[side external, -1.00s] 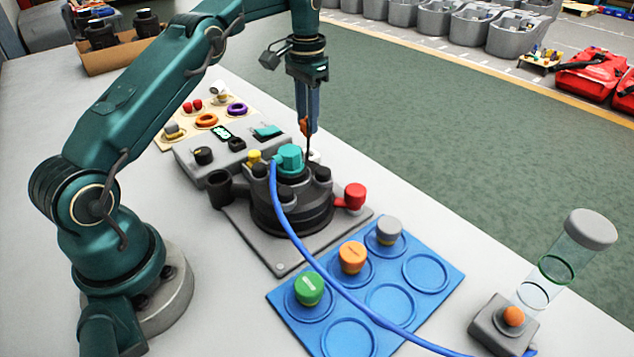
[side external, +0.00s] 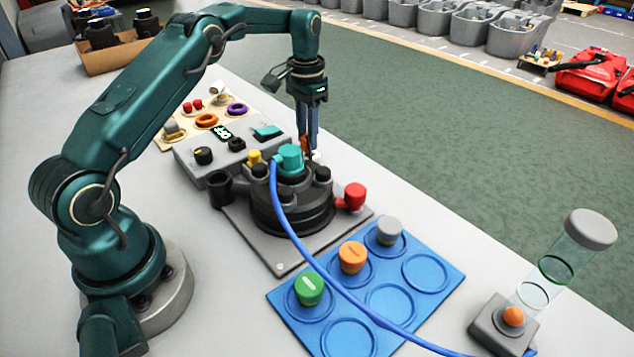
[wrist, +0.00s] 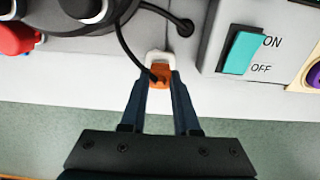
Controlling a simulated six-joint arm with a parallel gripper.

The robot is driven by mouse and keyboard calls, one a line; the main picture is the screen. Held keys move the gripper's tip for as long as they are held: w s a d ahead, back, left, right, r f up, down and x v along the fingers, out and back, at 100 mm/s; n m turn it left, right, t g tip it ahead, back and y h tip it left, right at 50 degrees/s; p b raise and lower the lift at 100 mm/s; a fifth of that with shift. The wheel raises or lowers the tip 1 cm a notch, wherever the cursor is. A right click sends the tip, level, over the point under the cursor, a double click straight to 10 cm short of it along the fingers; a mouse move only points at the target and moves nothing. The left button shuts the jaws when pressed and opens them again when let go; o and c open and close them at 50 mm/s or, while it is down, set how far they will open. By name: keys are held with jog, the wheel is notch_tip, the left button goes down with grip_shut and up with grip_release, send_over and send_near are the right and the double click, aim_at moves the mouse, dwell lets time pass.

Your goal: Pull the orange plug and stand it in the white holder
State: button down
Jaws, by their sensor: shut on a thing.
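My gripper (side external: 309,138) is shut on the orange plug (wrist: 160,76), which also shows as a small orange patch between the fingers in the side view (side external: 305,144). A black cable runs from the plug. The white holder (wrist: 156,57) is right at the plug in the wrist view, its pale top edge showing just beyond the plug. In the side view the holder (side external: 317,156) is a small white piece behind the black base, partly hidden. I cannot tell whether the plug's lower end is inside the holder.
A black round base with a teal cap (side external: 290,157) and blue hose stands close by. A grey box with a teal ON/OFF switch (wrist: 242,52) is beside the holder. A red knob (side external: 355,195) and a blue tray (side external: 440,292) with coloured caps lie nearer the camera.

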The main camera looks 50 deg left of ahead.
jog(key=shift+f, duration=0.1)
dwell(0.4)
jog(key=shift+f, duration=0.85)
jog(key=shift+c, duration=0.4)
grip_release()
